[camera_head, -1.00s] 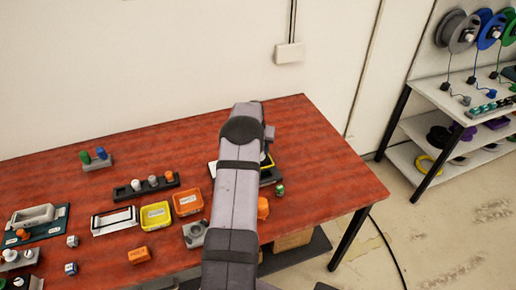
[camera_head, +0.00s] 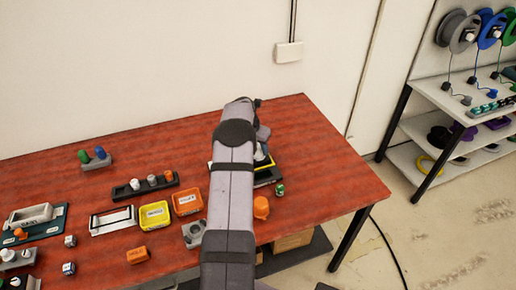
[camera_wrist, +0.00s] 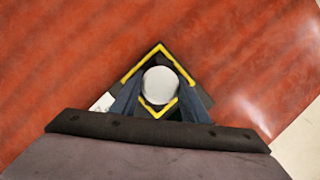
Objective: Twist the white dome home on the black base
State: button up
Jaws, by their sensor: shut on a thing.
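The white dome (camera_wrist: 160,85) shows from above in the wrist view, between the two fingers of my gripper (camera_wrist: 160,98). My gripper is shut on the dome. The black base (camera_wrist: 196,92) lies under it, with a yellow outline on its top, and appears turned like a diamond in this view. The dome sits over the middle of the outline; how far it is seated on the base cannot be told from above. In the head view my arm hides most of the dome, and part of the black base (camera_head: 268,180) shows to the right of my arm.
A green-and-white piece (camera_head: 280,189) and an orange knob (camera_head: 261,207) stand close to the base. The table (camera_head: 325,170) is bare to the right.

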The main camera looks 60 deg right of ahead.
jog(key=shift+m, duration=0.3)
jog(key=o, duration=1.3)
jog(key=shift+r, duration=0.1)
jog(key=shift+p+v, duration=2.3)
jog(key=shift+v, duration=0.5)
jog(key=shift+r, duration=0.1)
jog(key=shift+w+a, duration=0.1)
